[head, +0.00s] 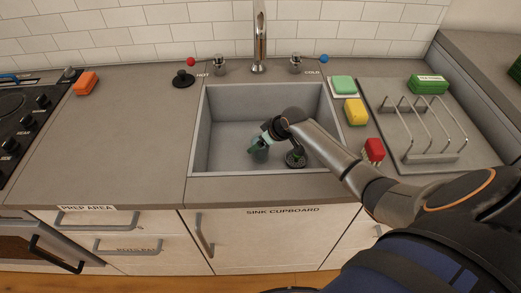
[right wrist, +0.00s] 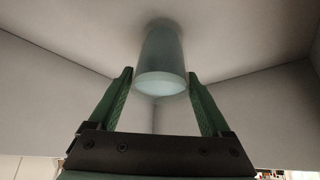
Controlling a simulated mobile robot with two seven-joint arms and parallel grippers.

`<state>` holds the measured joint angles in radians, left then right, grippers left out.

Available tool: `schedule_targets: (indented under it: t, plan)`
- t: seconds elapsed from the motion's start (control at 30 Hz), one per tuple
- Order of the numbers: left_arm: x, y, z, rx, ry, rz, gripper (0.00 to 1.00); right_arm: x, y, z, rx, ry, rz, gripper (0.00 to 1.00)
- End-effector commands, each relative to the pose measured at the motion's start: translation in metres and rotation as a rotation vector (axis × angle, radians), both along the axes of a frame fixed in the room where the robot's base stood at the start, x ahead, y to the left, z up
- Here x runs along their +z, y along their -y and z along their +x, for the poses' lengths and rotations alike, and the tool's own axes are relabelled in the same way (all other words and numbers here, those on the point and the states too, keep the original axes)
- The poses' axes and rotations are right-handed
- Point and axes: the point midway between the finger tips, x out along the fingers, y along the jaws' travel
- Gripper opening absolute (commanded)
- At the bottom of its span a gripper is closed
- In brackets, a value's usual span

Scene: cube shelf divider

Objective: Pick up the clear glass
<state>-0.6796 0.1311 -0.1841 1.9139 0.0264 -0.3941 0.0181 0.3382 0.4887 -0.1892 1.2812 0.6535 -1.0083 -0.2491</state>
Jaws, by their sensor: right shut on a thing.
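The clear glass (head: 260,155) is inside the sink, small and partly hidden by my gripper in the head view. My right gripper (head: 259,144) reaches down into the sink from the right and is shut on the glass. In the right wrist view the glass (right wrist: 160,65) is between the two green fingers (right wrist: 160,88), with its pale round end towards the camera. I cannot tell whether the glass still touches the sink floor. My left gripper is not in view.
The grey sink (head: 215,150) has walls around the gripper. The tap (head: 259,40) stands behind. Yellow (head: 355,111) and red (head: 374,150) items and a wire rack (head: 425,130) are right. The left counter is mostly clear.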

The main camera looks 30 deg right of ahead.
Motion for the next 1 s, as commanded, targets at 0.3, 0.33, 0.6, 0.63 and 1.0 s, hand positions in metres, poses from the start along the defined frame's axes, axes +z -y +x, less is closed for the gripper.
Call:
schedule_targets:
  t: [0.3,0.33,0.6,0.63,1.0]
  plan:
    - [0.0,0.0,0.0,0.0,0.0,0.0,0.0,0.0,0.0,0.0,0.0,-0.001,0.0,0.0]
    - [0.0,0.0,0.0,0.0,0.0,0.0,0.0,0.002,0.001,0.001,-0.001,0.003,0.0,0.0]
    - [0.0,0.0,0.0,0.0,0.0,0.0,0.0,0.003,0.001,0.001,-0.001,0.003,0.0,0.0]
    - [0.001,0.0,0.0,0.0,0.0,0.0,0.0,0.004,0.001,0.001,-0.001,0.003,0.0,0.0]
    - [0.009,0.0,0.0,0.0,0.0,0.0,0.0,0.05,0.001,-0.013,0.002,0.005,-0.003,0.0]
